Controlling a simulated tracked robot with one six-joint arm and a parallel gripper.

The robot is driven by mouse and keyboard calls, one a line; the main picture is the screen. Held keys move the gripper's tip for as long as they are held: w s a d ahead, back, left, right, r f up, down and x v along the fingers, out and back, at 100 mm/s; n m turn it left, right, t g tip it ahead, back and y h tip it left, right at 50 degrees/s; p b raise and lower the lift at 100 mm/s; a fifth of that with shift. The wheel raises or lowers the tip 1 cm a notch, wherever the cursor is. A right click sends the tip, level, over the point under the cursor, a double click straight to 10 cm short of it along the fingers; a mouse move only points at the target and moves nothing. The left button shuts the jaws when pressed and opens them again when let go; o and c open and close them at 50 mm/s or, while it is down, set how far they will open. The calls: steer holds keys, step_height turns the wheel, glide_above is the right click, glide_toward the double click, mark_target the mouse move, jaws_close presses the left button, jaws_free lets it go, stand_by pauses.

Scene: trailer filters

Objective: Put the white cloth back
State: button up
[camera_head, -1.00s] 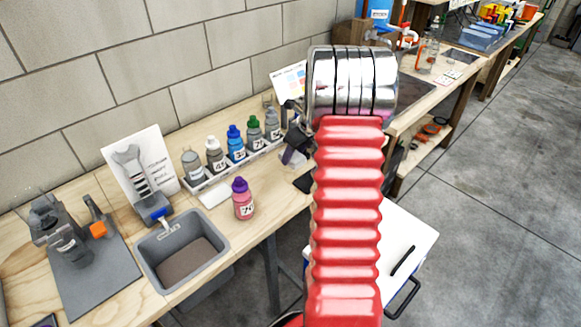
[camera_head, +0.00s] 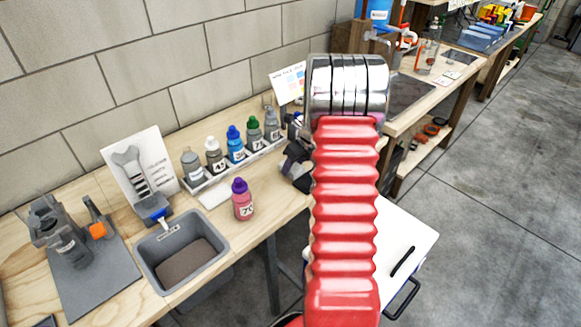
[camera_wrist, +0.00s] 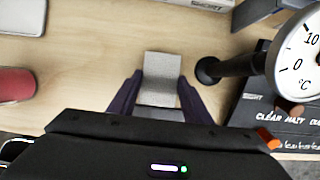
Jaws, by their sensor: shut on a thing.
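A pale grey-white folded square, which looks like the white cloth (camera_wrist: 161,72), sits between the two dark fingers of my gripper (camera_wrist: 160,86) in the wrist view. My gripper is shut on it, over the wooden bench top. The cloth's near edge is hidden by the gripper body. Whether it touches the bench I cannot tell.
A pink bottle (camera_head: 243,201) stands left of my gripper, with a flat white plate (camera_head: 213,194) behind it. Several bottles stand in a rack (camera_head: 240,165). A round dial (camera_wrist: 299,55) and a black lettered board (camera_wrist: 262,110) are close on the right. A grey bin (camera_head: 180,250) is further left.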

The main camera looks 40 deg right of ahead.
steer(key=shift+f, duration=0.1)
steer(key=o, duration=1.1)
steer(key=v, duration=1.2)
steer(key=shift+a, duration=0.1)
